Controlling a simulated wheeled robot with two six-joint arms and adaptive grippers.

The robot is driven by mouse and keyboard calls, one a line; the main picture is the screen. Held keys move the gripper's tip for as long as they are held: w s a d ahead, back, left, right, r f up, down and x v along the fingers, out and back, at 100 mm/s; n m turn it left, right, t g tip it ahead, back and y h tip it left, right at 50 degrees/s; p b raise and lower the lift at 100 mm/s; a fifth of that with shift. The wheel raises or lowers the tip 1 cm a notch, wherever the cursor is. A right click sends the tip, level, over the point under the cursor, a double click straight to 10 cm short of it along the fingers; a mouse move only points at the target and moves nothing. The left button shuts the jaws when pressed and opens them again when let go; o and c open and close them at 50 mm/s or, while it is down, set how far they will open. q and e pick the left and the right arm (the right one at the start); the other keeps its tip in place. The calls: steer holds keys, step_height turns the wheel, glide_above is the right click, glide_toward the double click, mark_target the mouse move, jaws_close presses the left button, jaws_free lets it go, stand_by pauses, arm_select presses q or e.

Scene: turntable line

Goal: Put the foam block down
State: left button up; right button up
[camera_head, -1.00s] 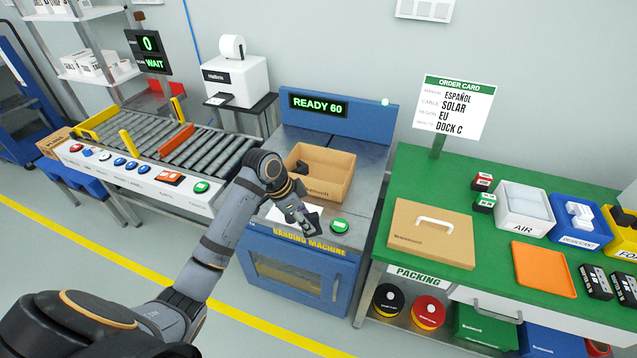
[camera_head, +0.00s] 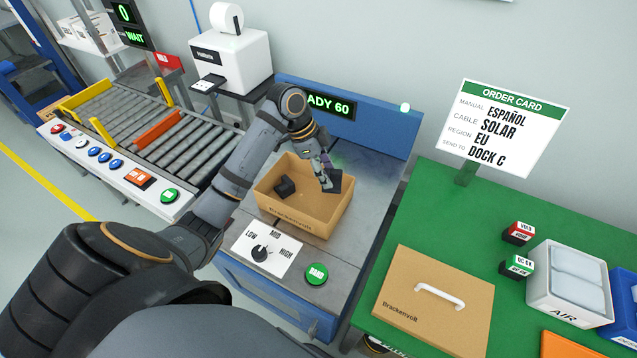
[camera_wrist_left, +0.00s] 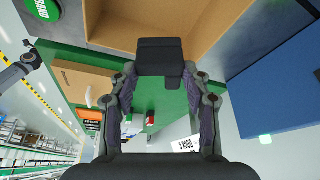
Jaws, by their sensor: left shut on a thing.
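My left gripper (camera_head: 325,164) is shut on a dark grey foam block (camera_head: 333,182). It holds the block over the right part of the open cardboard box (camera_head: 300,217) on the banding machine. In the left wrist view, the foam block (camera_wrist_left: 160,52) sits between the fingertips (camera_wrist_left: 165,82), with the box (camera_wrist_left: 215,22) behind it. Another dark block (camera_head: 285,187) lies inside the box at its left. I cannot tell whether the held block touches the box.
The banding machine has a dial panel (camera_head: 265,250) and a green button (camera_head: 316,274) in front of the box. The blue upright display (camera_head: 370,125) stands behind it. The green packing table (camera_head: 440,215) is at right, with a cardboard lid (camera_head: 435,305) on it.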

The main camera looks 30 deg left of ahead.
mark_target(323, 190)
arm_select(q)
steer(key=shift+s, duration=0.35)
steer(key=f, duration=0.2)
steer(key=s+f, duration=0.1)
steer(key=f, duration=0.1)
steer(key=shift+f, duration=0.15)
steer(key=shift+w+f, duration=0.2)
steer(key=shift+f, duration=1)
step_height(323, 190, down, 3)
steer(key=shift+r, duration=0.2)
steer(key=shift+f, duration=0.6)
steer(key=o, duration=0.7)
arm_select(e)
steer(key=s, duration=0.3)
steer(key=shift+s+a, duration=0.1)
arm_select(q)
steer(key=shift+o, duration=0.2)
